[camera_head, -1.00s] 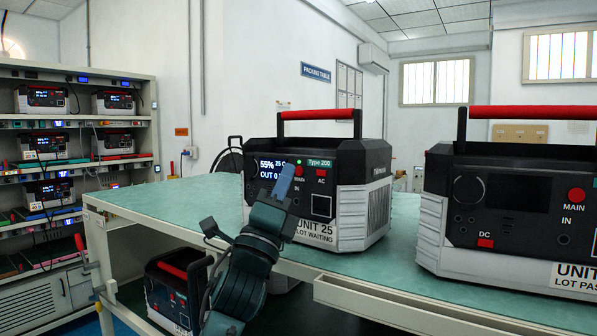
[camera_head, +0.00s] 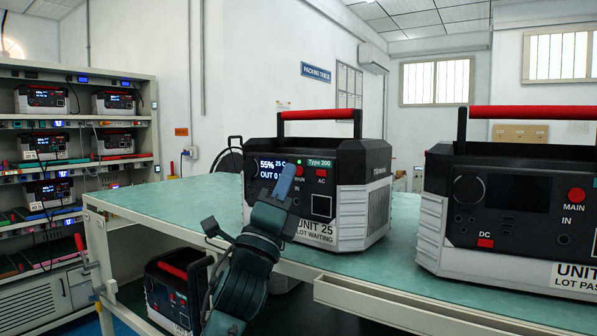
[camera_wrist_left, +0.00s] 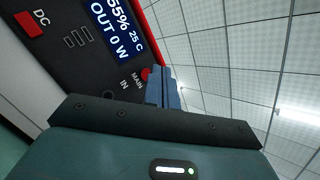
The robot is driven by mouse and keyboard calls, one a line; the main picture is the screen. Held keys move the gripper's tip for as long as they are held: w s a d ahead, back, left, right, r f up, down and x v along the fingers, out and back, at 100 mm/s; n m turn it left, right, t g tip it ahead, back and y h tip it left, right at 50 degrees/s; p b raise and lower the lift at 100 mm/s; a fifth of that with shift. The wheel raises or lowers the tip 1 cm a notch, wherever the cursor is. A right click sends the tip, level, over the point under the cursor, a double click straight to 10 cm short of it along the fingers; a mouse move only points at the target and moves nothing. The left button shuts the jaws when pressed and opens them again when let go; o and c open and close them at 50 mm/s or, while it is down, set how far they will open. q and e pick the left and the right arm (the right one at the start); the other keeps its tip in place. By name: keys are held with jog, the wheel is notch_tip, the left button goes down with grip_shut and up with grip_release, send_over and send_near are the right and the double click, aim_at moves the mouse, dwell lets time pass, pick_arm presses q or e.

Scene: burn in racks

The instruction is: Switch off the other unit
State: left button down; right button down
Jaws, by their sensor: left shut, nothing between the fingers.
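Unit 25 (camera_head: 362,215) stands on the green table, its label reading "LOT WAITING". Its screen (camera_head: 268,168) is lit with 55%, 25 C and OUT 0, and a green light shows above its MAIN button (camera_head: 298,171). My left gripper (camera_head: 287,172) is shut and empty in front of this panel, close to the MAIN button. In the left wrist view the blue fingers (camera_wrist_left: 162,88) are together beside the red MAIN button (camera_wrist_left: 145,74); whether they touch it I cannot tell. The other unit (camera_head: 510,215), labelled "LOT PAS…", stands at the right with a dark screen (camera_head: 518,194).
The green table (camera_head: 160,205) has free room at its left. Another unit (camera_head: 172,290) sits low, under the table's front left. A rack (camera_head: 75,130) with several lit units stands at the far left. Red carry handles (camera_head: 320,114) rise above the units.

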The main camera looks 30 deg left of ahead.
pick_arm(q)
jog(key=shift+w, duration=0.35)
jog(key=shift+w+d, duration=0.1)
jog(key=shift+w, duration=0.2)
dwell(0.5)
jog(key=shift+s, duration=0.75)
jog(key=shift+s+a+p, duration=0.25)
jog(key=shift+s, duration=1)
jog(key=shift+s+a+p, duration=0.25)
jog(key=shift+s, duration=1)
